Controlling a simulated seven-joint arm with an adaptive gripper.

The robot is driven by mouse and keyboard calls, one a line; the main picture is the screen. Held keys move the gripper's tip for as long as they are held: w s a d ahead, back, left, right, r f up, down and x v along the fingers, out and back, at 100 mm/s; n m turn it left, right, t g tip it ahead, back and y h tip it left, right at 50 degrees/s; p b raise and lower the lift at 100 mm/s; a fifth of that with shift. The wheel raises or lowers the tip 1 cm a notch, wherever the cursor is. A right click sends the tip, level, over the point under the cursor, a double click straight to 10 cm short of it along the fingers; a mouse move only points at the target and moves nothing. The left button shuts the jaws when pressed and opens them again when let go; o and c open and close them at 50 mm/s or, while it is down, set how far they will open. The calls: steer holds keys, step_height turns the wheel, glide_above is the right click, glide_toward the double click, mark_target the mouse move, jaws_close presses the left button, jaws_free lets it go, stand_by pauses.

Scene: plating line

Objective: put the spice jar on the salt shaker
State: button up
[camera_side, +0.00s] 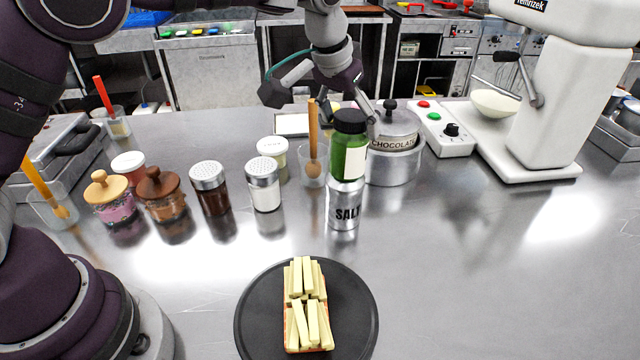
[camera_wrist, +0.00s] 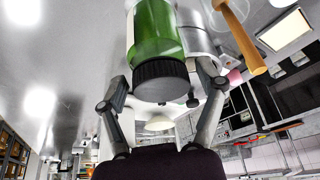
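The spice jar (camera_side: 349,150) is a green jar with a black lid and a pale label. It is upright and appears to rest on top of the metal salt shaker (camera_side: 344,212), which stands on the counter. My gripper (camera_side: 352,104) is behind and above the jar at lid height in the side view. In the wrist view the jar (camera_wrist: 157,40) is between the two fingers of my gripper (camera_wrist: 163,82), with gaps visible beside the lid, so the fingers look open. The salt shaker cannot be made out clearly in the wrist view.
A chocolate pot (camera_side: 394,165) stands close right of the stack. A holder with a wooden utensil (camera_side: 313,140) is close left. Several shakers and jars stand farther left. A black plate (camera_side: 255,320) with pale sticks is in front. The counter at right front is clear.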

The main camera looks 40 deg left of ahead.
steer(key=v, duration=1.2)
steer(key=s+a+f, duration=0.3)
steer(key=s+a, duration=0.1)
steer(key=s, duration=0.5)
steer(key=s+a+f+t, duration=0.1)
steer(key=s+a+f, duration=0.3)
steer(key=s, duration=0.4)
steer(key=shift+s+a, duration=0.25)
steer(key=shift+s, duration=0.1)
